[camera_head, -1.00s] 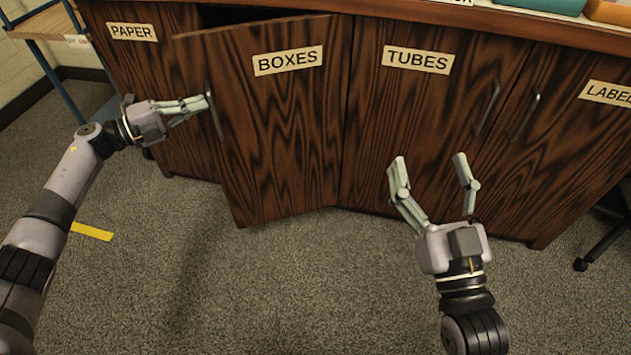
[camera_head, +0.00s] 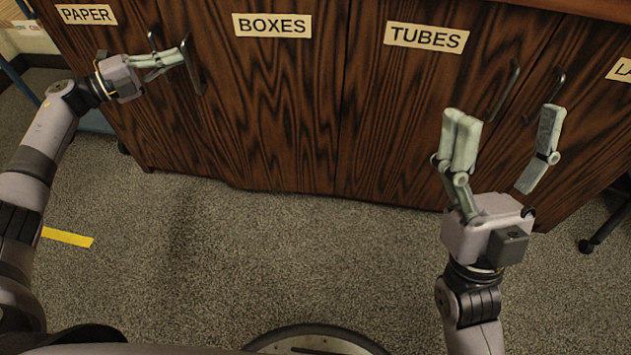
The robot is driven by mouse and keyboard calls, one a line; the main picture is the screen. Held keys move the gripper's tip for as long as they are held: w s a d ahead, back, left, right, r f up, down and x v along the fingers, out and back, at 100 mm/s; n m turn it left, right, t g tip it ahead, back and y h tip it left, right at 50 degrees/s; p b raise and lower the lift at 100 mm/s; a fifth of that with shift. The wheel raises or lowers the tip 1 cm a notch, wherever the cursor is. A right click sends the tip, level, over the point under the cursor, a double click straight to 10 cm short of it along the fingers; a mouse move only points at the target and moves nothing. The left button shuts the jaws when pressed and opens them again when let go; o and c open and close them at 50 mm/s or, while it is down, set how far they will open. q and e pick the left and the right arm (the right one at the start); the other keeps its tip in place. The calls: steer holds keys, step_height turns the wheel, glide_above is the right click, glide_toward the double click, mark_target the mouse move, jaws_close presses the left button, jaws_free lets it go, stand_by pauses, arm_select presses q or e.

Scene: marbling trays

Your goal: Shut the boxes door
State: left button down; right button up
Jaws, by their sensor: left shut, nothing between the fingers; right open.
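The boxes door (camera_head: 275,110) is dark striped wood with a BOXES label near its top. It sits about flush with the cabinet front; its lower edge is nearly in line with the doors beside it, and I cannot tell whether a small gap is left. Its bar handle (camera_head: 193,66) is at its left edge. My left gripper (camera_head: 184,55) is shut and empty, its fingertips at the door's left edge by the handle, seemingly touching. My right gripper (camera_head: 505,135) is open and empty in front of the tubes door (camera_head: 400,110), apart from the boxes door.
The paper door (camera_head: 110,80) is on the left, with its own handle. Handles of the tubes door (camera_head: 505,92) and its right neighbour stand out near my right gripper. A dark chair leg (camera_head: 605,225) is at right. Carpet (camera_head: 230,260) in front is clear, with yellow tape (camera_head: 67,238).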

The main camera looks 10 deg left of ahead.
arm_select(q)
steer(key=shift+w, duration=0.45)
steer(key=shift+s, duration=0.1)
stand_by(0.4)
